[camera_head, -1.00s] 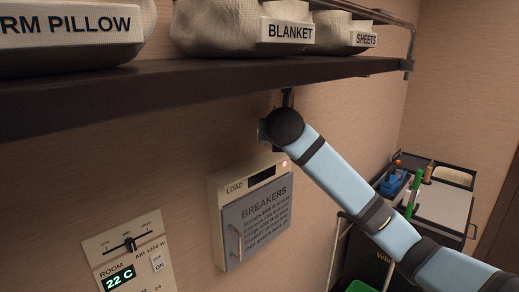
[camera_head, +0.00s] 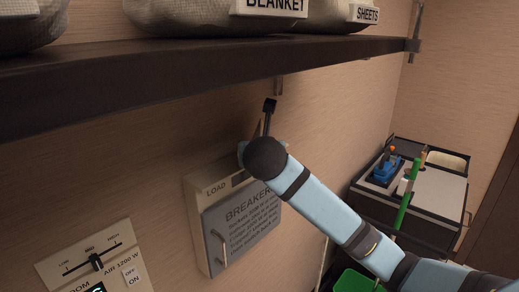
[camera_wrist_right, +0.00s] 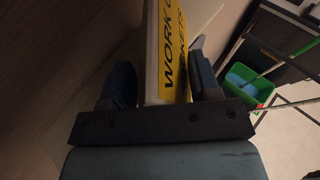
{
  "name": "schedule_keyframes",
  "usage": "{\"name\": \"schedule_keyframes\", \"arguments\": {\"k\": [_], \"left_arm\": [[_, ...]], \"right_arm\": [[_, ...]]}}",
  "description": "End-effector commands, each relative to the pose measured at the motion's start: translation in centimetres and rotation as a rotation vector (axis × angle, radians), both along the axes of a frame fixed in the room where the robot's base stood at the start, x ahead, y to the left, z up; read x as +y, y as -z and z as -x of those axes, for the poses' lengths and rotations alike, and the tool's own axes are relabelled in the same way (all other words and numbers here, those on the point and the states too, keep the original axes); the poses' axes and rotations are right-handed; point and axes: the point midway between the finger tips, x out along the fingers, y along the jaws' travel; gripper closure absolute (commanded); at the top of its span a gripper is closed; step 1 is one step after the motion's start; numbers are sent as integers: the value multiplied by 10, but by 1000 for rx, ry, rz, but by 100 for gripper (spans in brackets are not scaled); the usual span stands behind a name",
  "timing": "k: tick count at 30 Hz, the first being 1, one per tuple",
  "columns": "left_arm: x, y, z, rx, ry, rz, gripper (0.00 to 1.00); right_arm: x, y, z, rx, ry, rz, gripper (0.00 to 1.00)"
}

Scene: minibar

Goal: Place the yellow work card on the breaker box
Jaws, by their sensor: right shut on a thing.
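The breaker box (camera_head: 195,222) is a cream wall box with a grey door lettered BREAKERS, below the shelf in the head view. My right wrist covers its upper right corner. My right gripper (camera_wrist_right: 160,88) is shut on the yellow work card (camera_wrist_right: 176,45), whose black lettering begins WORK in the wrist view. A cream surface runs beside the yellow face between the fingers. In the head view, my wrist hides most of the gripper and the card. Whether the card touches the box cannot be told. My left gripper is not in view.
A dark shelf (camera_head: 150,88) with labelled bags runs above the box. A room control panel (camera_head: 92,262) is on the wall at lower left. A cart (camera_head: 430,195) with bottles and tools stands at right, and a green bin (camera_head: 357,283) is below.

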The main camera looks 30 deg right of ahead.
Motion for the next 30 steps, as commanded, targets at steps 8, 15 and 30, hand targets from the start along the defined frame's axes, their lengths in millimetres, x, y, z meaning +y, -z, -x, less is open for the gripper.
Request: {"name": "schedule_keyframes", "arguments": {"k": [8, 15, 30], "left_arm": [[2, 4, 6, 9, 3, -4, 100], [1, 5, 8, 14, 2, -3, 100], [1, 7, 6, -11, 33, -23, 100]], "right_arm": [[1, 4, 0, 9, -2, -2, 14], [1, 3, 0, 7, -2, -1, 14], [34, -30, 67, 0, -6, -2, 14]]}}
